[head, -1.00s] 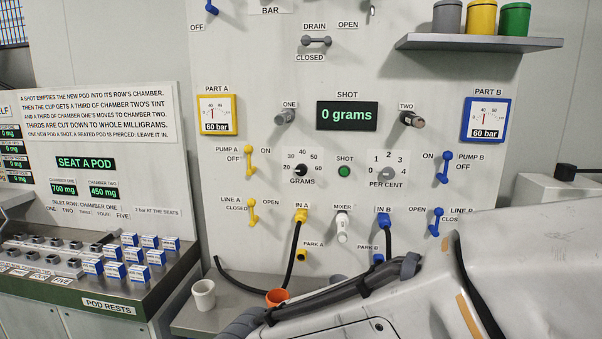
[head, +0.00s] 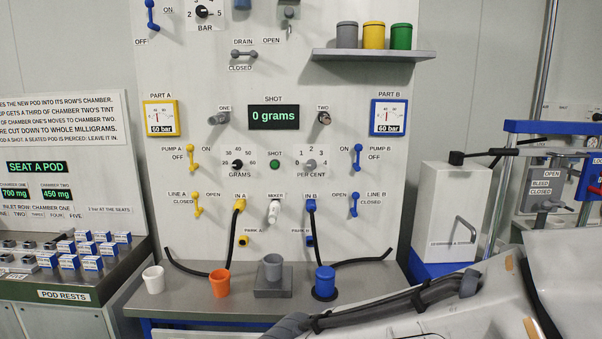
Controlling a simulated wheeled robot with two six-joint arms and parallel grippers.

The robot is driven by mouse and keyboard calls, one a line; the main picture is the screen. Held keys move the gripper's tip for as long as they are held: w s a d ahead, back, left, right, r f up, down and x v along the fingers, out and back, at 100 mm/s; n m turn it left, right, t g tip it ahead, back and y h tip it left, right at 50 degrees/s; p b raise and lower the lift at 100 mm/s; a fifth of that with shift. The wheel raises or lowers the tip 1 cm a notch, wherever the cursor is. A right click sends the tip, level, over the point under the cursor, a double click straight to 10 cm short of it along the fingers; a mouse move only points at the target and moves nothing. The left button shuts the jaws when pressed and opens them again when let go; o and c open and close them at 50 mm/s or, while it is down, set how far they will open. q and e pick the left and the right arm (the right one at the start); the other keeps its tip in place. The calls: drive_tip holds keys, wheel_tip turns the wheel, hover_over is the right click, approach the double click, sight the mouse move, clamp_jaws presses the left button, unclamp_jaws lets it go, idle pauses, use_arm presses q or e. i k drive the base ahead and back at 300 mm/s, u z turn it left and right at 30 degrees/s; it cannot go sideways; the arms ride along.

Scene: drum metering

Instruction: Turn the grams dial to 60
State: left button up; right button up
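The grams dial (head: 237,164) is a small black knob on the pale upright panel in the head view. Its scale runs from 20 at the left over the top to 60 at the right. The knob is too small for me to read its pointer surely. The shot display (head: 273,116) above reads 0 grams. No gripper shows in this view. Part of my arm lies across the lower right, well below the dial, and nothing touches the knob.
The per cent dial (head: 310,165) and green shot button (head: 275,164) sit right of the grams dial. The yellow pump A lever (head: 191,157) is left. Below, a white cup (head: 153,279), orange cup (head: 219,283), grey cup (head: 273,267) and blue cup (head: 325,281) stand along the bench.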

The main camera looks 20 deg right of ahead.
sight(237, 164)
drive_tip(key=z, duration=0.3)
drive_tip(key=k, duration=0.65)
drive_tip(key=u, duration=0.55)
drive_tip(key=i, duration=0.55)
drive_tip(key=u, duration=0.75)
drive_tip(key=i, duration=0.8)
drive_tip(key=z, duration=0.85)
drive_tip(key=i, duration=0.6)
drive_tip(key=z, duration=0.7)
